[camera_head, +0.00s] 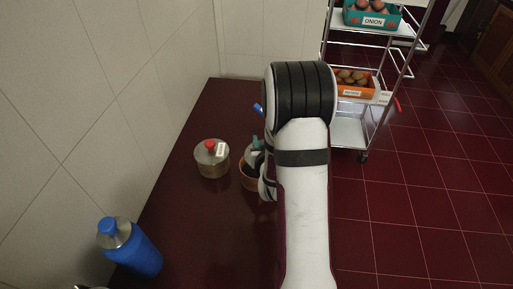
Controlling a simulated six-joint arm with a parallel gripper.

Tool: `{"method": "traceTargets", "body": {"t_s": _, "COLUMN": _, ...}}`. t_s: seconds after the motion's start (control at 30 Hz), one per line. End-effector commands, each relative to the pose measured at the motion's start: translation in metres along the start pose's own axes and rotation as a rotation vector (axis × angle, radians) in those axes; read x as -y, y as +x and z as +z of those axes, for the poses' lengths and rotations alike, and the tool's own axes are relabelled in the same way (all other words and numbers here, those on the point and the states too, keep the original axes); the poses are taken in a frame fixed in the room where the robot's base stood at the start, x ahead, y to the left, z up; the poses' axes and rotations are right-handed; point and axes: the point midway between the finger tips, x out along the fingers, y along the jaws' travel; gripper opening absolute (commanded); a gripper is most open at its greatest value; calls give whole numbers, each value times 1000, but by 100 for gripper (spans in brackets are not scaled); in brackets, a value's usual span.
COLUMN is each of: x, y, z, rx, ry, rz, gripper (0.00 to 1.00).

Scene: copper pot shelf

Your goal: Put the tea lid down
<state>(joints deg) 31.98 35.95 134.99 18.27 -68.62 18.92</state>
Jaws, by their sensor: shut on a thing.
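A grey lid with a teal knob (257,144) shows just left of my arm, above the copper-coloured pot (248,184). I take it for the tea lid. My gripper (263,158) is mostly behind my own arm, and its fingertips are hidden. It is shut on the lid. The lid is at the pot's far side in the picture; I cannot tell whether it touches the rim. The right part of the pot is hidden by my wrist.
A metal canister (213,168) with a red-knobbed lid and white label stands left of the pot. A blue bottle (138,254) stands near the front left of the dark red counter (200,225). A wire trolley (350,131) with produce boxes stands beyond. The counter between bottle and pot is clear.

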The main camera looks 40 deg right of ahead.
Motion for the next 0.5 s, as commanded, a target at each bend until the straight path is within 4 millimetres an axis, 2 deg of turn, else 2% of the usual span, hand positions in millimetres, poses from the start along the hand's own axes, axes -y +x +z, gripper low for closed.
{"method": "traceTargets", "body": {"t_s": 0.1, "x": -26, "y": -20, "z": -11, "rx": -3, "ry": 2, "rz": 6, "gripper": 0}}
{"method": "traceTargets", "body": {"t_s": 0.3, "x": -65, "y": -50, "z": -28, "rx": -3, "ry": 1, "rz": 5, "gripper": 0}}
{"method": "traceTargets", "body": {"t_s": 0.4, "x": -77, "y": -59, "z": -33, "rx": -3, "ry": 0, "rz": 2, "gripper": 0}}
{"method": "traceTargets", "body": {"t_s": 0.5, "x": -86, "y": -57, "z": -41, "rx": -4, "ry": -11, "rz": -22, "gripper": 0}}
